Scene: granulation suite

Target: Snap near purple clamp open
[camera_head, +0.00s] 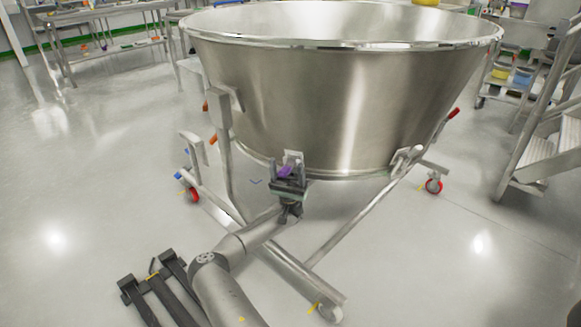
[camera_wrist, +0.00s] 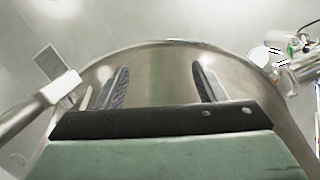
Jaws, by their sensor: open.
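The purple clamp (camera_head: 286,171) sits at the lower front of the large steel bowl (camera_head: 330,100), just above the bowl's bottom rim. My gripper (camera_head: 288,172) is right at it, and its fingers stand around or just in front of the clamp; I cannot tell whether they touch it. In the wrist view my gripper (camera_wrist: 160,88) shows two dark, ribbed fingers spread well apart, pointing at the steel bowl wall (camera_wrist: 160,65). The clamp cannot be made out between them there. Part of the clamp is hidden behind my gripper in the head view.
Steel steps (camera_head: 545,150) stand at the right. Workbenches (camera_head: 105,50) line the back left. The floor at left is clear.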

